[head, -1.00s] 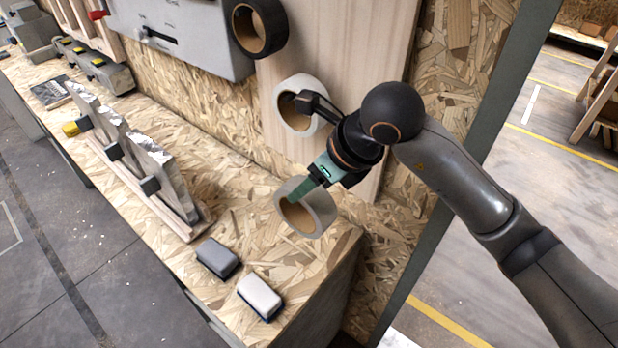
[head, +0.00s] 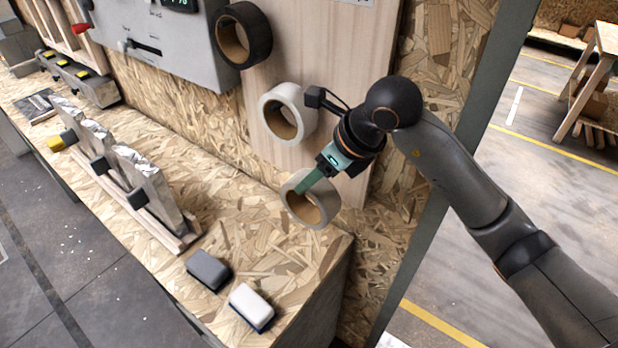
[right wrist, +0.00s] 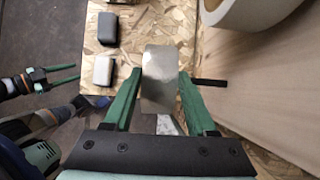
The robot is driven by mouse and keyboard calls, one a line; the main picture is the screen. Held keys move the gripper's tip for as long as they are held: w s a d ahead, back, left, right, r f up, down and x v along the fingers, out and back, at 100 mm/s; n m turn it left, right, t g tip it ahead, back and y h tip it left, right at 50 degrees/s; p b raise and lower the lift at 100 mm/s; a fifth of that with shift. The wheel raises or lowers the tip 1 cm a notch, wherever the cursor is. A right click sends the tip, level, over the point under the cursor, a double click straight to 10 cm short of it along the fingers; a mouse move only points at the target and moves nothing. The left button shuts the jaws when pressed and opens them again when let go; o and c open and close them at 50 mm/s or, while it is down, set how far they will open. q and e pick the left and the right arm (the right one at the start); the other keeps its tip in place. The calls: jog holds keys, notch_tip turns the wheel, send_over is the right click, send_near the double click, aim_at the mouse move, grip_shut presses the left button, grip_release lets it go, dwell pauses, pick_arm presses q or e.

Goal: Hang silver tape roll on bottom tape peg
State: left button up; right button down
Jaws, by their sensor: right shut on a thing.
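The silver tape roll (head: 298,214) is in my right gripper (head: 312,186), off the board and above the bench's right end. In the right wrist view, the roll (right wrist: 160,82) shows edge-on between the green fingers (right wrist: 158,92), which are shut on it. A dark peg (right wrist: 211,83) sticks out from the pale board (right wrist: 275,85), just right of the right-hand finger and apart from the roll. In the head view this peg is hidden behind the roll and gripper. My left gripper (right wrist: 62,78) shows at the left of the wrist view, fingers apart and empty.
A white tape roll (head: 268,106) hangs on the board (head: 297,60), with a black tape roll (head: 257,48) above. A dark block (head: 208,270) and a white block (head: 251,306) lie near the bench's front edge. A rack of upright plates (head: 140,180) stands to the left.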

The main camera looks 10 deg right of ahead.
jog(key=w+d+f+b, duration=0.1)
jog(key=w+d, duration=0.3)
jog(key=shift+w+d+f, duration=0.2)
jog(key=shift+w+d, duration=0.1)
dwell(0.6)
dwell(0.5)
jog(key=shift+c, duration=0.6)
grip_release()
jog(key=shift+r, duration=0.1)
